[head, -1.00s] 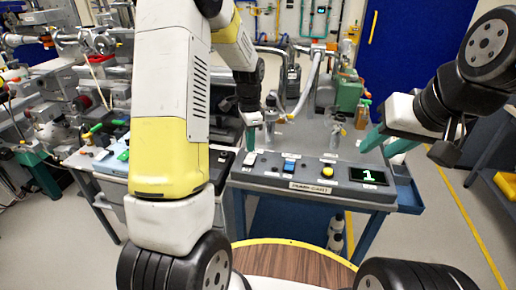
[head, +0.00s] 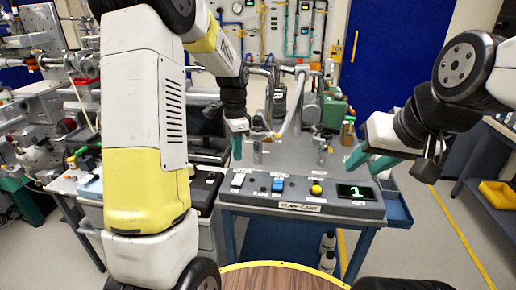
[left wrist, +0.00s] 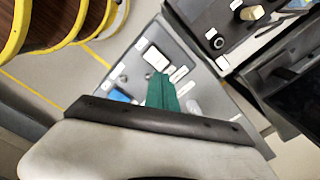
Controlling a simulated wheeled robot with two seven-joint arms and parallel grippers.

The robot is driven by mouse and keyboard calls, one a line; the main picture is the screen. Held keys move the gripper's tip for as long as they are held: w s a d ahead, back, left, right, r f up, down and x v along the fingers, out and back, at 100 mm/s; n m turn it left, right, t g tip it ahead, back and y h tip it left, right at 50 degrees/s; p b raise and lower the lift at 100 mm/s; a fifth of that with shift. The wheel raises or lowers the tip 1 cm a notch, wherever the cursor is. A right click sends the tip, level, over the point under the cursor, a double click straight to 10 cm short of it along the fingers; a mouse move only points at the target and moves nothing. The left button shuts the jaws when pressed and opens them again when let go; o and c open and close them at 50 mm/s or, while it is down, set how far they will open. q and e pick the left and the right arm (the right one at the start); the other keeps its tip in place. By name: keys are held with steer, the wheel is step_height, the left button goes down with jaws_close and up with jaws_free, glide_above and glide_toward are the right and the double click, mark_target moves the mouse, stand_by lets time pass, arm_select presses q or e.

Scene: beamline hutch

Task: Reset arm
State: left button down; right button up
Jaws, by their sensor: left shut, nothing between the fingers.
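My left gripper (head: 237,147) points down above the left part of a grey control panel (head: 303,207), with its teal fingers shut and empty. The fingers also show in the left wrist view (left wrist: 162,92), close beside a white rocker (left wrist: 156,58) in the picture. In the head view the panel carries the white rocker (head: 238,180), a blue rocker (head: 278,184), a yellow button (head: 316,189) and a dark display (head: 355,192) reading 1. My right gripper (head: 369,158) hangs above the panel's right end, its teal fingers apart and empty.
A black box (head: 205,185) stands left of the panel. Small metal fittings and a green device (head: 333,113) stand behind it. A blue tray (head: 398,208) hangs at the cart's right side. A round wooden top (head: 270,278) is in front. Floor on the right is clear.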

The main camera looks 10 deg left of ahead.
arm_select(q)
steer(key=s+r+n+t+h, duration=0.1)
steer(key=s+r+n+t, duration=0.35)
steer(key=s+r, duration=0.75)
steer(key=s+d+r+n+t+h, duration=0.1)
steer(key=s+d+r+n, duration=0.1)
steer(key=s+n, duration=0.5)
steer(key=s+r, duration=0.1)
steer(key=s, duration=0.4)
steer(key=shift+w+d+t, duration=0.1)
steer(key=shift+d+t, duration=0.05)
steer(key=shift+t, duration=0.1)
